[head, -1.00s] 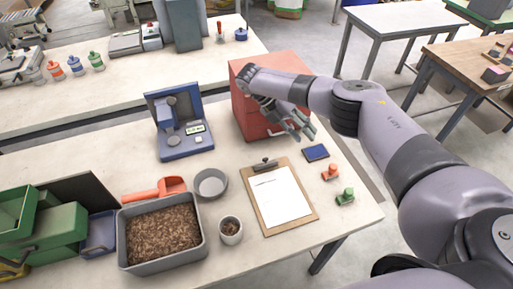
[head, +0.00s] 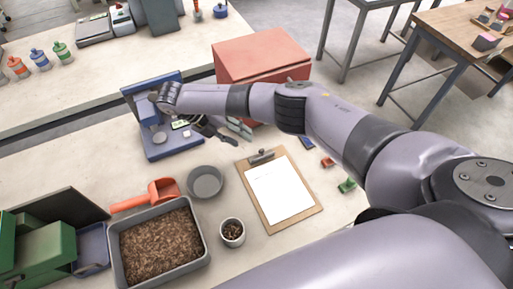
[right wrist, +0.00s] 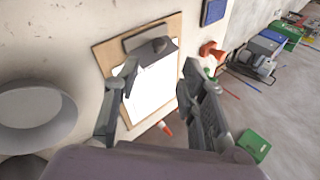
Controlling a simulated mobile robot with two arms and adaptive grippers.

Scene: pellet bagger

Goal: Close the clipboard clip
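The brown clipboard (head: 311,211) lies on the pale table with a white sheet (head: 278,192) on it. Its dark clip (head: 261,156) sits at the far edge of the board; I cannot tell whether its jaw is raised. My right gripper (head: 232,133) is above the table, beyond and left of the clip, apart from it. In the right wrist view the right gripper (right wrist: 158,72) has its fingers spread with nothing between them. The clipboard (right wrist: 105,57) and clip (right wrist: 152,48) show beyond the fingers there. My left gripper is not in view.
A blue device (head: 140,105) stands partly behind my right arm, with a red cabinet (head: 262,55) behind. A grey bowl (head: 206,181), a pellet cup (head: 232,232) and a pellet bin (head: 203,257) are left of the clipboard. Small stamps (head: 346,185) lie to its right.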

